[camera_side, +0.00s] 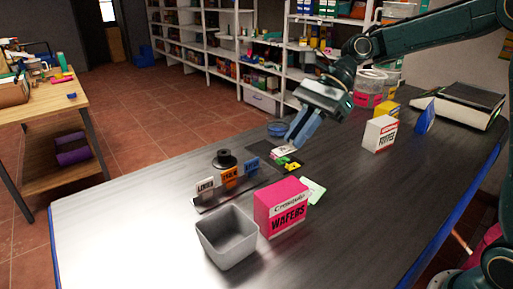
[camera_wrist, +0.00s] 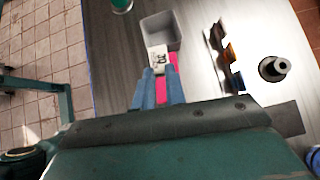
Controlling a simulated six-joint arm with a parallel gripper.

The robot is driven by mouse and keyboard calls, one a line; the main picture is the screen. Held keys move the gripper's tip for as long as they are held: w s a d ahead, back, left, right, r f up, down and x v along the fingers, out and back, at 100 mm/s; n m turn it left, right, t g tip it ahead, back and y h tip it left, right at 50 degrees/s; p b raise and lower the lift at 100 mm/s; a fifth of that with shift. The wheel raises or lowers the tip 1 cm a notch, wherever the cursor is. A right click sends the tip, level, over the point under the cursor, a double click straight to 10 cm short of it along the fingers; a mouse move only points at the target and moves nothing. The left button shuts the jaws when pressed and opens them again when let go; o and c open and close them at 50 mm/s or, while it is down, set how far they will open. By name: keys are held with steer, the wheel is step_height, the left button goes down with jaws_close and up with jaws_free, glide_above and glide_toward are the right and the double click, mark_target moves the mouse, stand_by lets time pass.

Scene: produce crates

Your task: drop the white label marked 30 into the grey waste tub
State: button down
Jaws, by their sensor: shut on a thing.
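The white label marked 30 (camera_wrist: 158,56) sits between the fingertips of my gripper (camera_wrist: 159,71) in the wrist view, its number facing the camera. In the side view my gripper (camera_side: 293,141) points down over the dark mat, with a whitish piece (camera_side: 280,151) at its tips. The grey waste tub (camera_side: 228,240) stands at the front of the table, open at the top, well to the lower left of my gripper. The tub (camera_wrist: 174,29) also shows beyond the label in the wrist view.
A pink wafers box (camera_side: 281,207) stands between my gripper and the tub, touching or close to the tub's right side. A rack of upright cards (camera_side: 230,180) is behind the tub. Small yellow and red pieces (camera_side: 290,164) lie near my gripper. The table's left front is clear.

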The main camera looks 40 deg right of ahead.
steer(key=w+a+f, duration=0.1)
steer(key=a, duration=1.1)
steer(key=shift+w+a+f, duration=0.15)
steer(key=shift+f, duration=0.05)
steer(key=shift+f, duration=0.15)
steer(key=shift+f, duration=2.85)
steer(key=c, duration=1.4)
jaws_free()
steer(key=shift+o, duration=0.2)
steer(key=v, duration=1.4)
